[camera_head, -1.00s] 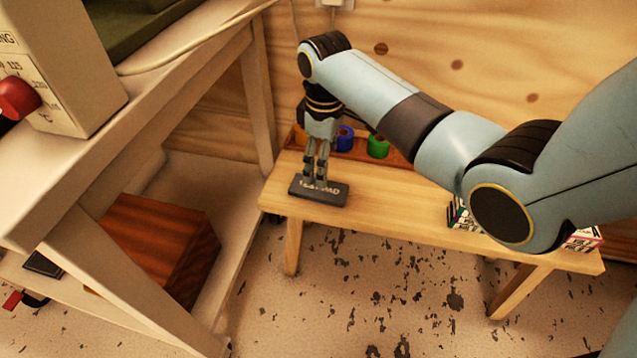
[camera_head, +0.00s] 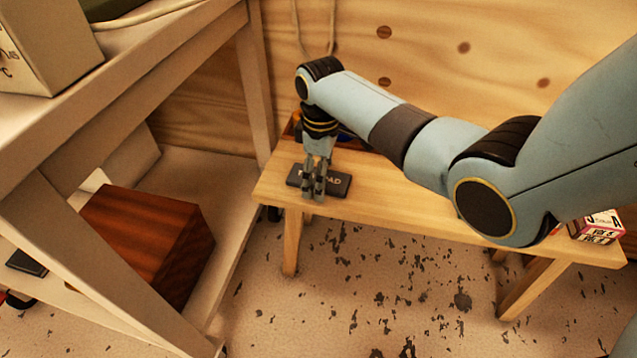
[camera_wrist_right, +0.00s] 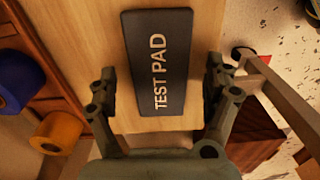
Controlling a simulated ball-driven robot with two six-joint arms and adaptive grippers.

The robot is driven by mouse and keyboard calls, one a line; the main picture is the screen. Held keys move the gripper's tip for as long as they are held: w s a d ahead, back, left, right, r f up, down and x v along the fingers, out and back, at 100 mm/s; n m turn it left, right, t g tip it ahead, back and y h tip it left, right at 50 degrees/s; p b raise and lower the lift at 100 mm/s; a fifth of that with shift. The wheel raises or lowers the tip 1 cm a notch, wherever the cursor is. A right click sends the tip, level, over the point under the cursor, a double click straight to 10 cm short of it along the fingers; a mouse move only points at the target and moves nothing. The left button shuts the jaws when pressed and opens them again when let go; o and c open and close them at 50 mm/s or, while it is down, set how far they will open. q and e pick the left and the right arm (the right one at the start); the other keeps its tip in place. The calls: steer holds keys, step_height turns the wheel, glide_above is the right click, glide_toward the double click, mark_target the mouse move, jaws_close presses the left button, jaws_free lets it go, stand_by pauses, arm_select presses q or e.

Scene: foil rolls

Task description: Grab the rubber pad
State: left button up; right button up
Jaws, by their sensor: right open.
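The rubber pad (camera_head: 338,186) is a flat black rectangle with "TEST PAD" in pale letters, lying near the left end of the wooden bench (camera_head: 390,200). My right gripper (camera_head: 314,196) points down over the pad and hides part of it in the head view. In the right wrist view the pad (camera_wrist_right: 158,45) lies between the two spread fingers, with space on both sides. The gripper is open and holds nothing. I cannot tell how high the fingertips are above the pad. My left gripper is not in view.
Blue (camera_wrist_right: 22,82) and orange (camera_wrist_right: 58,132) rolls stand in a reddish wooden tray beside the bench top. Small boxes (camera_head: 598,228) sit at the bench's right end. A pale table (camera_head: 190,60) with a brown box (camera_head: 135,235) beneath stands to the left.

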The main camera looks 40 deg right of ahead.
steer(key=c, duration=1.3)
